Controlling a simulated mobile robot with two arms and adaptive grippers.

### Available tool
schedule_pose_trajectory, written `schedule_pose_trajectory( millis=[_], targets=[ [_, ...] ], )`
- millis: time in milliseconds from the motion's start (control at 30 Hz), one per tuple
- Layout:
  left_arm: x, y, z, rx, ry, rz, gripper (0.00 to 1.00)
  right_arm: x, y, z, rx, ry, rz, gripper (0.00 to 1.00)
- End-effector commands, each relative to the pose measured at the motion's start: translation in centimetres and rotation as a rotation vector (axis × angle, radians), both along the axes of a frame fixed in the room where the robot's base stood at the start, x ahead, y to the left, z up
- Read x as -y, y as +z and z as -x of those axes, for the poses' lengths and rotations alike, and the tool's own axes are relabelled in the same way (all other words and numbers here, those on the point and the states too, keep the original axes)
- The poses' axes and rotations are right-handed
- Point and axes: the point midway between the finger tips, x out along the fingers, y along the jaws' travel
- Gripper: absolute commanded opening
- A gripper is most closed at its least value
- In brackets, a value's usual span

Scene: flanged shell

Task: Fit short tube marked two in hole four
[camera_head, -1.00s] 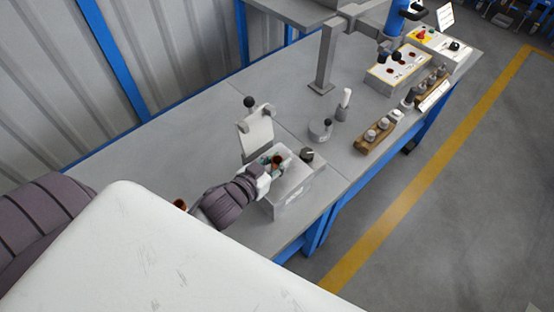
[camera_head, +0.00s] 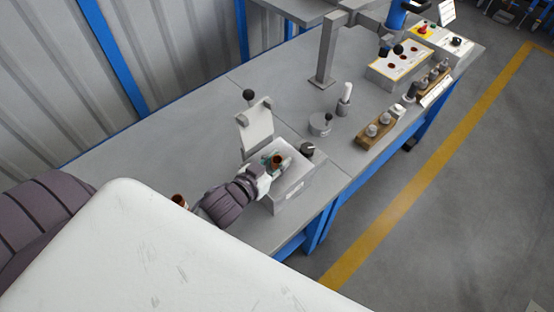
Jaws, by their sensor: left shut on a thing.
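My left gripper (camera_head: 272,167) is shut on a short copper-coloured tube (camera_head: 277,160). It is at the top of a grey box (camera_head: 293,195) with a label on its front. The fingers hide part of the box top, and I cannot tell whether the tube touches it or sits in an opening. No number can be read on the tube. Another copper-coloured round piece (camera_head: 179,200) shows partly beside my left arm. A box with a pale, yellow-edged top (camera_head: 388,70) and several dark red round spots stands farther back; no hole numbers are readable. My right gripper is not in view.
A grey post (camera_head: 327,55), a grey round weight (camera_head: 320,125) and a wooden rack (camera_head: 375,133) stand on the grey bench (camera_head: 205,125).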

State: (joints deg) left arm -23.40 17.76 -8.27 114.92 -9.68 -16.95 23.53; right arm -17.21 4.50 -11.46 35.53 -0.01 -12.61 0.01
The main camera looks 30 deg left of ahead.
Motion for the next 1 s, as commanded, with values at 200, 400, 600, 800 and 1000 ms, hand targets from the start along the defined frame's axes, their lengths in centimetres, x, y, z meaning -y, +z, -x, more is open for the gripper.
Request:
schedule_pose_trajectory(
  millis=[200, 400, 600, 800, 1000],
  targets=[
    [0.0, -0.4, 0.0, -0.003, 0.001, 0.000, 0.46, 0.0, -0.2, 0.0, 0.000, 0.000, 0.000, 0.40],
    [0.0, -0.5, 0.1, -0.006, 0.001, 0.000, 0.59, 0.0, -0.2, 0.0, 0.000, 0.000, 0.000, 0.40],
    [-0.1, -0.7, 0.2, -0.012, 0.002, -0.001, 0.59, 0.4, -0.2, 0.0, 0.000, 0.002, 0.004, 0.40],
    [-0.3, -0.2, 2.3, -0.015, 0.002, -0.001, 0.59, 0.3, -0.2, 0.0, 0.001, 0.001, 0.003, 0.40],
    [-0.8, 1.3, 6.3, -0.010, 0.002, 0.000, 0.59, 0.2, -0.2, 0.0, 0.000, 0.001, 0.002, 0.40]
  ],
)
